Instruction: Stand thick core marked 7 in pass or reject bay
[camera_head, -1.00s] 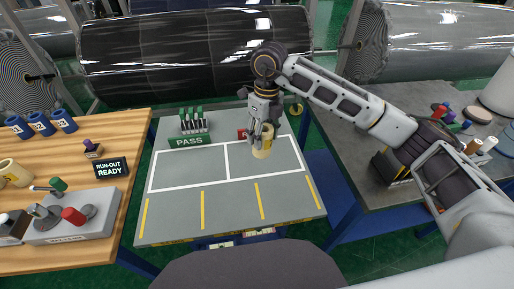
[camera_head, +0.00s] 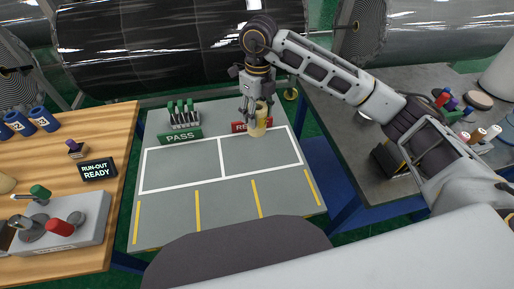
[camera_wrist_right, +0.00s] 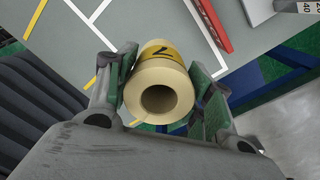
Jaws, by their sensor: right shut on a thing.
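My right gripper (camera_head: 256,108) is shut on a cream thick-walled core (camera_head: 260,122), one finger on each side of it. In the right wrist view the core (camera_wrist_right: 160,92) shows its open end and a yellow band with a dark 7. In the head view it is upright beside the red reject sign (camera_head: 240,127), by the back line of the right bay (camera_head: 262,152). I cannot tell if its foot touches the table. The left bay (camera_head: 182,166), behind which the green PASS sign (camera_head: 181,137) stands, is empty. My left gripper is out of view.
A rack with green-topped tools (camera_head: 182,112) stands behind the PASS sign. A wooden table (camera_head: 112,128) at left holds blue cores (camera_head: 43,119) and a RUN-OUT READY sign (camera_head: 98,170). A dark bench (camera_head: 330,112) is at right. Both bays' floors look clear.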

